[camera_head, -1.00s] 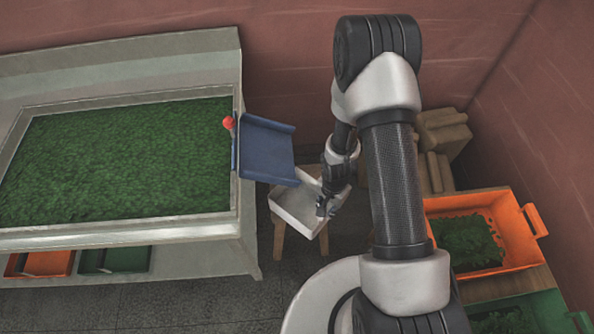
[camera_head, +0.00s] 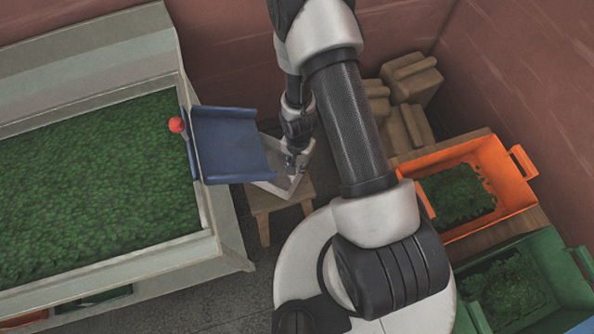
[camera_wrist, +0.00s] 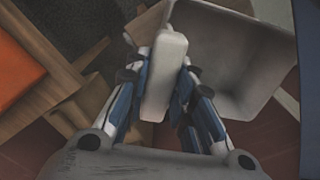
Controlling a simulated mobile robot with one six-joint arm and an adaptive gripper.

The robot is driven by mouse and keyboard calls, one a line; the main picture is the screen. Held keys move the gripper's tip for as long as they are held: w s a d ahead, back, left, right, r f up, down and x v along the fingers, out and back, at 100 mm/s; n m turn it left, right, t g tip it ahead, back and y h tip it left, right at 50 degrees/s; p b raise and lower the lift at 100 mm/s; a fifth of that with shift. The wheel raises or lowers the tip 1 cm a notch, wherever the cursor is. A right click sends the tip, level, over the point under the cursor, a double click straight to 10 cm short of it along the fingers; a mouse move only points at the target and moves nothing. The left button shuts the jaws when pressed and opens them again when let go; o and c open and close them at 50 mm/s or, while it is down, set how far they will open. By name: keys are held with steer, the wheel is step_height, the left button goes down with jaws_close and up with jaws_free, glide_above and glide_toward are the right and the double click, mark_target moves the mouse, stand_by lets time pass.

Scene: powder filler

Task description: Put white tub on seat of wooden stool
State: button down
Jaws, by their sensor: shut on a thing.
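The white tub (camera_head: 272,187) is a shallow open box over the seat of the wooden stool (camera_head: 262,207). Its left part is hidden behind the blue chute. My gripper (camera_head: 292,166) reaches down from above and is shut on the tub's right edge. In the wrist view the tub (camera_wrist: 237,62) opens to the upper right of my gripper (camera_wrist: 165,60), and its inside looks empty. The seat shows bare along the front and right of the tub. I cannot tell whether the tub's bottom touches the seat.
The blue chute (camera_head: 228,145) juts from the machine (camera_head: 200,258) filled with green leaves, close to the tub. A red knob (camera_head: 176,124) stands beside it. An orange crate (camera_head: 470,232), a green crate (camera_head: 545,255) and sacks (camera_head: 410,80) stand to the right.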

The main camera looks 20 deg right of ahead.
steer(key=shift+w+f+b, duration=0.1)
steer(key=shift+f+b, duration=1.15)
steer(key=shift+f, duration=0.45)
steer(key=shift+f, duration=0.2)
steer(key=c, duration=1.4)
jaws_free()
